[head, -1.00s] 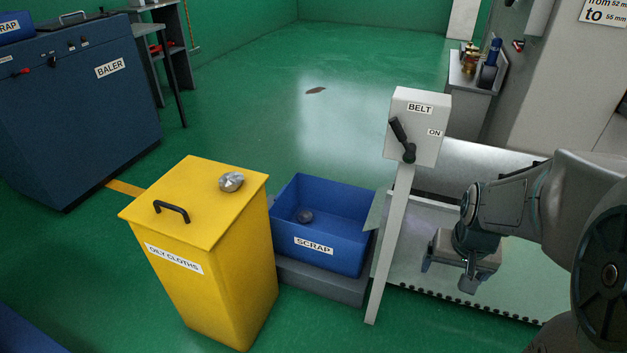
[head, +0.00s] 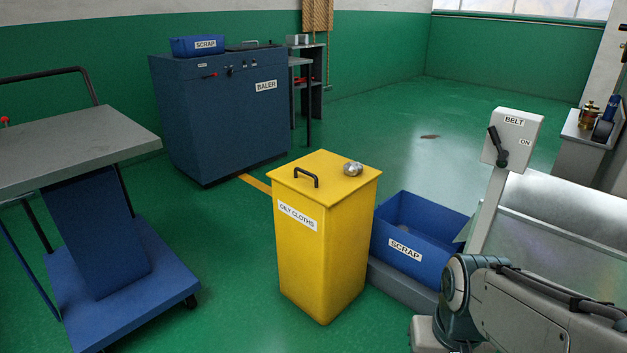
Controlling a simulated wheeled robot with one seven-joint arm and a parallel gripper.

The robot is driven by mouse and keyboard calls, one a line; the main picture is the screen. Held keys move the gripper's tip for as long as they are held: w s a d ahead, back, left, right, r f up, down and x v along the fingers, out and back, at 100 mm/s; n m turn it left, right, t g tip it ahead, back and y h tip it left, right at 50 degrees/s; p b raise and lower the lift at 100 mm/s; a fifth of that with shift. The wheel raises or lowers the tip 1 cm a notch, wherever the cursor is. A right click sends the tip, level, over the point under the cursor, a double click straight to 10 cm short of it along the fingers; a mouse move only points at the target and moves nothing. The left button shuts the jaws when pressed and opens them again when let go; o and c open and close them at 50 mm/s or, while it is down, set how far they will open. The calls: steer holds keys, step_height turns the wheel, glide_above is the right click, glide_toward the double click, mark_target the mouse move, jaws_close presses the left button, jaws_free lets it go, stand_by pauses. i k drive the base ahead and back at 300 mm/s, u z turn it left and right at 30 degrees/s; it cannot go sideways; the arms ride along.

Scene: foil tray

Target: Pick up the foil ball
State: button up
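My gripper (head: 428,338) is only partly in view at the bottom edge, right of the yellow bin and in front of the blue scrap box. Its fingers are cut off by the frame, so their opening is hidden. It is well apart from the foil ball.
The blue SCRAP box (head: 404,251) stands right of the yellow bin. The BELT switch post (head: 490,205) rises beside it. A grey-topped trolley (head: 70,150) is at left, the blue baler (head: 222,120) behind. Green floor is open between trolley and bin.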

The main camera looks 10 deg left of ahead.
mark_target(351, 169)
steer(key=u, duration=0.3)
steer(key=k, duration=0.2)
steer(key=z, duration=0.9)
steer(key=i, duration=0.85)
steer(key=u, duration=0.45)
steer(key=i, duration=0.95)
steer(key=u, duration=0.9)
steer(key=k, duration=0.5)
steer(key=u, duration=1.95)
steer(key=i, duration=1.1)
